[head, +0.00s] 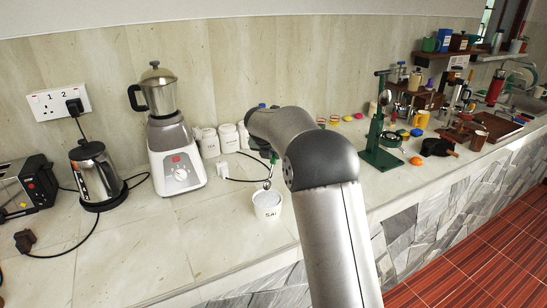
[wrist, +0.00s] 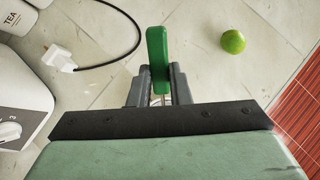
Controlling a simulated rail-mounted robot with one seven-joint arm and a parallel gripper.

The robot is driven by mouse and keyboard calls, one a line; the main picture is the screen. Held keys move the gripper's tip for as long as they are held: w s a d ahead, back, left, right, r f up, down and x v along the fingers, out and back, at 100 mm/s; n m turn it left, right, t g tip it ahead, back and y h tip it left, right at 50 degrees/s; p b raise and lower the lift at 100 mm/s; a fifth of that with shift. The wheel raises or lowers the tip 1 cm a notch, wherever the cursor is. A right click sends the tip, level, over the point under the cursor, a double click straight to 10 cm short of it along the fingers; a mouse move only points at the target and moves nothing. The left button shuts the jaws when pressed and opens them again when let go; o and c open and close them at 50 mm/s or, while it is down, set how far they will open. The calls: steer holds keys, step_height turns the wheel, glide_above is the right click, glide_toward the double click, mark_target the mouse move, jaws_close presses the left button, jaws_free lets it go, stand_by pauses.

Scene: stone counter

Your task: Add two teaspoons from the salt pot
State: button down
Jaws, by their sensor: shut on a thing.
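The salt pot (head: 268,212) is a small white tub lettered "SAL…", standing open on the counter in front of the blender, with pale contents showing at its mouth. My gripper (wrist: 158,90) is shut on the green handle of a spoon (wrist: 157,48). In the head view the spoon's thin metal stem (head: 267,184) hangs down to the pot's mouth. I cannot tell whether its bowl is in the salt or just above it. My arm hides most of the gripper in the head view. The pot does not show in the wrist view.
A blender (head: 176,160) stands left of the pot, with a kettle (head: 96,172) and toaster (head: 25,187) further left. White canisters (head: 208,142) and a plug with a black cord (wrist: 62,59) lie behind. A lime (wrist: 232,41) and a green press (head: 380,140) are to the right.

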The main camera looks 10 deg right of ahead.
mark_target(272, 166)
steer(key=shift+s+a+f+t+b, duration=0.2)
steer(key=shift+f+b, duration=0.4)
steer(key=shift+b, duration=0.9)
steer(key=shift+s+a+f+t+b, duration=0.1)
steer(key=shift+s+f+t+b, duration=0.3)
steer(key=shift+b, duration=1.1)
steer(key=shift+w+f+b, duration=0.1)
steer(key=shift+f+b, duration=0.2)
steer(key=b, duration=0.2)
steer(key=shift+s+a+f+h+b, duration=0.1)
steer(key=shift+s+f+h+b, duration=0.1)
steer(key=shift+f+h+b, duration=0.15)
steer(key=shift+f, duration=0.1)
steer(key=shift+s+f+g, duration=0.15)
steer(key=shift+f+g, duration=0.25)
steer(key=shift+f, duration=0.55)
steer(key=shift+r+p, duration=0.15)
steer(key=shift+p, duration=0.6)
steer(key=shift+f+g+y+p, duration=0.25)
steer(key=shift+g+y+p, duration=0.25)
steer(key=shift+p, duration=0.5)
steer(key=g+p, duration=0.1)
steer(key=p, duration=0.2)
steer(key=shift+w+f+y, duration=0.25)
steer(key=shift+w, duration=0.15)
